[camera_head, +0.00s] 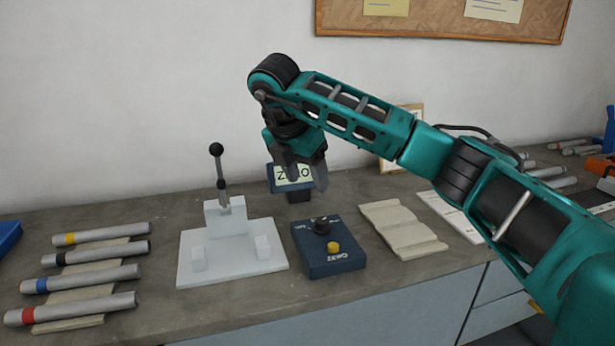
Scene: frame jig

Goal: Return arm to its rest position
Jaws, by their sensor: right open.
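My right arm (355,110) comes in from the right, bent, with its wrist over the back of the workbench. My right gripper (308,180) points down with its fingers apart, empty, in front of a small display (290,174) that it partly hides. It is above and behind the dark blue control box (331,256), which has a black knob and a yellow button. My left gripper does not show.
A white jig (232,255) with an upright black-knobbed lever stands left of the box. Several banded grey tubes (94,273) lie at the left on racks. More tubes and tools lie at the far right.

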